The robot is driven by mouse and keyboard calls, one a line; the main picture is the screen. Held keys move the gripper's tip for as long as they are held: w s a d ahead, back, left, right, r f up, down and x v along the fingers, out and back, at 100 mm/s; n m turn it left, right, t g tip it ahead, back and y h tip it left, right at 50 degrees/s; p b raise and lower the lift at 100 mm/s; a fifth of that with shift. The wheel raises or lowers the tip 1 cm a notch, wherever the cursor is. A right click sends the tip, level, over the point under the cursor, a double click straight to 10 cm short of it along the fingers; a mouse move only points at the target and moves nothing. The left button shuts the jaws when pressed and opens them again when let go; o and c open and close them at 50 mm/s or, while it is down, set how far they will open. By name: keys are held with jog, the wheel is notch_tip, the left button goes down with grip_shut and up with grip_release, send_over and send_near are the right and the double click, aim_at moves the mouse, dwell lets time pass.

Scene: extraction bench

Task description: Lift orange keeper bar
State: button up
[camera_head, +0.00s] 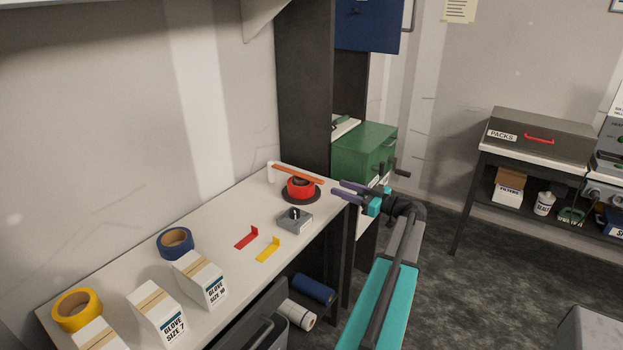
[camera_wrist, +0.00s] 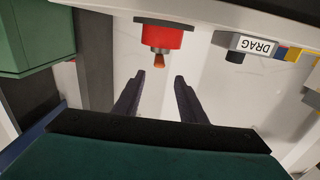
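The orange keeper bar (camera_head: 298,173) reaches over a red spool (camera_head: 300,188) from a white post (camera_head: 270,173) at the bench's back. In the wrist view, which looks upside down, the red spool (camera_wrist: 160,37) is at top centre. A small orange-brown end (camera_wrist: 159,61) beside it appears to be the bar seen end-on. My gripper (camera_head: 340,189) is just right of the bar's free end, apart from it. In the wrist view my gripper (camera_wrist: 159,75) has its two dark fingers spread and empty, with the orange-brown end beyond the gap between them.
A grey block (camera_head: 295,221), labelled DRAG in the wrist view (camera_wrist: 255,44), sits near the spool. Red (camera_head: 246,238) and yellow (camera_head: 268,249) brackets lie nearby. A green box (camera_head: 362,150) with a crank and a dark upright (camera_head: 303,90) stand behind. Tape and glove boxes fill the bench's left.

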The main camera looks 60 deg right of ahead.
aim_at(311, 178)
jog(key=shift+w, duration=0.1)
jog(key=w+p, duration=0.5)
jog(key=w, duration=0.7)
jog(key=shift+d, duration=0.1)
jog(key=shift+w, duration=0.7)
